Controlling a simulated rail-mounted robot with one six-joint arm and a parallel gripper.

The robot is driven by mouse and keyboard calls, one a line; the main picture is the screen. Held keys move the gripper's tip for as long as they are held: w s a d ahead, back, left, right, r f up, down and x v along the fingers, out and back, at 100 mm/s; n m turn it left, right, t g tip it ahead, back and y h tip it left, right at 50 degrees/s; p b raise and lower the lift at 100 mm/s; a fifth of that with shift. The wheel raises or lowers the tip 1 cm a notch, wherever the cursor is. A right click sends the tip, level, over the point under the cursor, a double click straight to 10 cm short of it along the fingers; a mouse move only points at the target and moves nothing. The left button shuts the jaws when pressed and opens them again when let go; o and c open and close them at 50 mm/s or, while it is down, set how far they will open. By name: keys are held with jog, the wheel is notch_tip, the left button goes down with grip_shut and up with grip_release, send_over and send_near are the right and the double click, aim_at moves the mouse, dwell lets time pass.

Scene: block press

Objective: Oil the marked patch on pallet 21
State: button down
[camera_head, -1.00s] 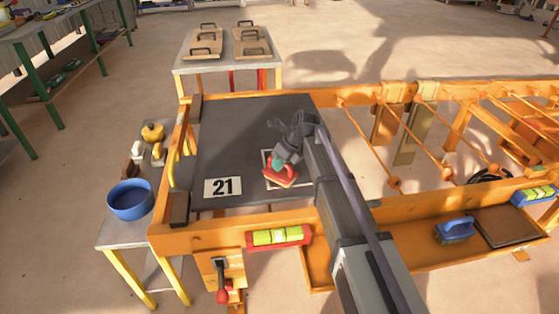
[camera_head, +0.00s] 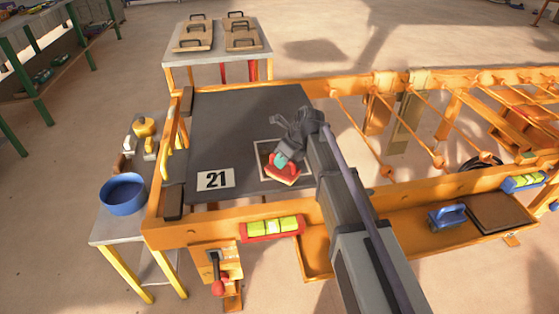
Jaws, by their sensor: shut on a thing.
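The dark grey pallet (camera_head: 230,125) lies flat in the orange frame, with a white label (camera_head: 215,180) reading 21. A white-outlined patch (camera_head: 264,150) is near its right front corner. My gripper (camera_head: 284,156) is shut on a red pad-like tool (camera_head: 285,176) with a teal part on top. The tool is over the lower right part of the patch and hides much of it. I cannot tell whether its underside touches the pallet. The arm reaches in from the lower right.
A side table at left holds a blue bowl (camera_head: 123,194) and small yellow and white items. A back table (camera_head: 218,56) carries boards with handles. An orange tray at right holds a blue brush (camera_head: 447,217). A red-handled lever (camera_head: 218,288) hangs at the front.

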jog(key=shift+w+a, duration=0.7)
jog(key=shift+w, duration=2.4)
jog(key=shift+w+a, duration=0.7)
jog(key=shift+w, duration=2.45)
jog(key=shift+w+a, duration=0.7)
jog(key=shift+w, duration=2.4)
jog(key=shift+w+d, duration=0.15)
jog(key=shift+d, duration=0.5)
jog(key=shift+w+d, duration=0.15)
jog(key=shift+d, duration=0.5)
jog(key=shift+s+d, duration=0.7)
jog(key=shift+s, duration=2.45)
jog(key=shift+s+d, duration=0.65)
jog(key=shift+s, duration=2.5)
jog(key=shift+s+d, duration=0.7)
jog(key=shift+s, duration=2.45)
jog(key=shift+w+d, duration=0.15)
jog(key=shift+d, duration=0.5)
jog(key=shift+w+d, duration=0.15)
jog(key=shift+d, duration=0.45)
jog(key=shift+w+a, duration=0.4)
jog(key=shift+w, duration=1.5)
jog(key=shift+w+a, duration=0.45)
jog(key=shift+w, duration=1.4)
jog(key=shift+w+a, duration=0.4)
jog(key=shift+w, duration=1.5)
